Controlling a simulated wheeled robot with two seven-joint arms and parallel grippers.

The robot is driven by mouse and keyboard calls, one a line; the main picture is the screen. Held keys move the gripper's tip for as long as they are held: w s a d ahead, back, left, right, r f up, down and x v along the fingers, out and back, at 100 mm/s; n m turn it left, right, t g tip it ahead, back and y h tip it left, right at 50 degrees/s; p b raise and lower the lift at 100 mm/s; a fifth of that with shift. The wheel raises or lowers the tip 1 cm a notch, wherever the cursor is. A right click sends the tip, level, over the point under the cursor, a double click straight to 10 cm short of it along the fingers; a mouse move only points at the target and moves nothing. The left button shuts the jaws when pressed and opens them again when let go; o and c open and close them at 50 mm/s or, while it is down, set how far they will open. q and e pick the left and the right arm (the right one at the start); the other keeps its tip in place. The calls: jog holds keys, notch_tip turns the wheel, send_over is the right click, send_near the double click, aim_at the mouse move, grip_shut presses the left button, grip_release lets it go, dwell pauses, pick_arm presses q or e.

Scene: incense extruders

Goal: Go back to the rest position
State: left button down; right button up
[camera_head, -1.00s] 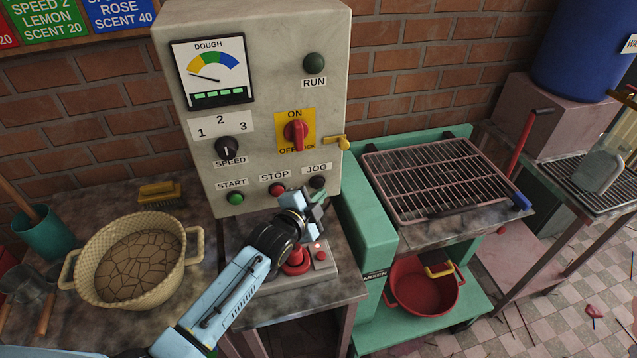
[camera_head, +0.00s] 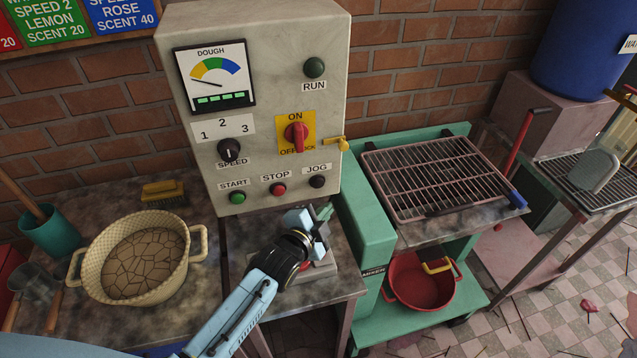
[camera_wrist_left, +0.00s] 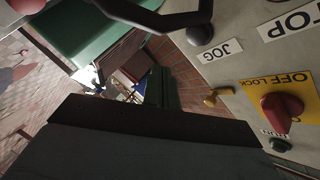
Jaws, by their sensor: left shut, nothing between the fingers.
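My left gripper (camera_head: 322,215) is shut and empty. It is in front of the lower right of the grey control panel (camera_head: 265,60), below the JOG button (camera_head: 317,181), with a visible gap to the STOP button (camera_head: 278,189). My left arm comes in from the bottom and covers most of a small box with red parts (camera_head: 322,268) on the counter. In the left wrist view the red ON/OFF switch (camera_wrist_left: 282,104) and the JOG label (camera_wrist_left: 220,50) show close by. My right gripper is not in view.
A woven basin (camera_head: 135,258) of cracked dough stands on the left counter beside a brush (camera_head: 163,192) and a teal cup (camera_head: 50,232). To the right are the green mixer (camera_head: 368,235), a wire rack (camera_head: 435,175) and a red bowl (camera_head: 420,285).

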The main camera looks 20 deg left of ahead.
pick_arm(q)
jog(key=s+a+n+g+y, duration=0.15)
jog(key=s+n+g, duration=0.25)
jog(key=s, duration=0.6)
jog(key=s+a+n+g, duration=0.3)
jog(key=s+n+g, duration=0.1)
jog(key=s, duration=0.6)
jog(key=s+a+n+g+y, duration=0.15)
jog(key=s+n+g, duration=0.25)
jog(key=s, duration=0.6)
notch_tip(320, 180, down, 28)
jog(key=s+g+b, duration=0.1)
jog(key=s+b, duration=0.1)
jog(key=b, duration=0.2)
jog(key=s+a+f+b, duration=0.2)
jog(key=s+f, duration=0.6)
jog(key=f, duration=0.1)
jog(key=s+a+f+g+b, duration=0.1)
jog(key=s+f+b, duration=0.1)
jog(key=s+f, duration=0.6)
notch_tip(320, 180, down, 3)
jog(key=shift+a+r+m, duration=0.2)
jog(key=shift+a+m, duration=0.15)
jog(key=shift+m, duration=0.05)
